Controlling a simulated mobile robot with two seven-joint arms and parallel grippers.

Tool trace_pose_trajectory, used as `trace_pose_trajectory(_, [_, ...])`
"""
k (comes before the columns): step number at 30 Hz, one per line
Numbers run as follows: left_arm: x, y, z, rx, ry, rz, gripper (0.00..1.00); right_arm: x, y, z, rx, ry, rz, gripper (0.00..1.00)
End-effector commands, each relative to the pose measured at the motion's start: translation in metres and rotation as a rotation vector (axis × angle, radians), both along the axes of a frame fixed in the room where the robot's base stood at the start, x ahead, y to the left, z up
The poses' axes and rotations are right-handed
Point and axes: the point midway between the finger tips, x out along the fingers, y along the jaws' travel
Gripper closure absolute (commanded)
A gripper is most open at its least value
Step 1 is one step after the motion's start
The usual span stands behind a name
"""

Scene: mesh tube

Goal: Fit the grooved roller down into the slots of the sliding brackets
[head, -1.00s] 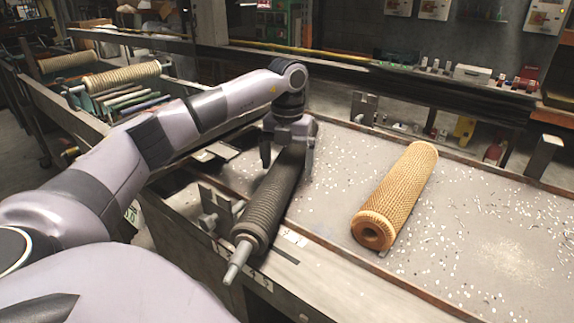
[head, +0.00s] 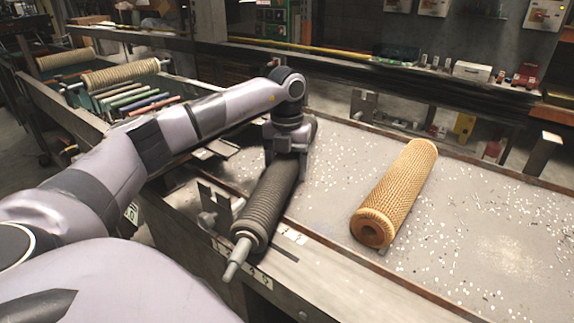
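The dark grooved roller (head: 268,205) lies slanted on the table, its pale near shaft (head: 236,260) sticking out over the front rail. My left gripper (head: 287,170) points down over the roller's far half, one finger on each side. I cannot tell whether the fingers touch it. A grey upright bracket with a notched top (head: 215,203) stands on the front rail, left of the roller's near end. Another upright metal bracket (head: 362,106) stands at the back rail. The roller is beside the near bracket, not in its slot. The roller's far end is partly hidden by my gripper. My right gripper is not in view.
A tan mesh-covered roller (head: 398,190) lies to the right on the speckled tabletop (head: 490,240). More rollers and coloured rods (head: 135,100) lie in a frame at the back left. Small boxes (head: 472,72) line the back shelf. The right of the tabletop is free.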

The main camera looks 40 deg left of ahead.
Motion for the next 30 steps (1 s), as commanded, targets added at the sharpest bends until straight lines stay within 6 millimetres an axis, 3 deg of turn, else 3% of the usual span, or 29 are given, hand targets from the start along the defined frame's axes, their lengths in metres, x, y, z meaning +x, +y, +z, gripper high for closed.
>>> trace_pose_trajectory(7, [0.002,0.000,0.015,-0.002,-0.008,0.000,1.00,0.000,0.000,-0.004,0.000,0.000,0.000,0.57])
trace_pose_trajectory(23, [-0.034,-0.023,0.015,-0.001,-0.006,0.000,1.00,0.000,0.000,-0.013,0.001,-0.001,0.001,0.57])
trace_pose_trajectory(30, [-0.031,-0.023,0.068,-0.003,-0.011,0.001,1.00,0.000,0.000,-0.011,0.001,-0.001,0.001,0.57])
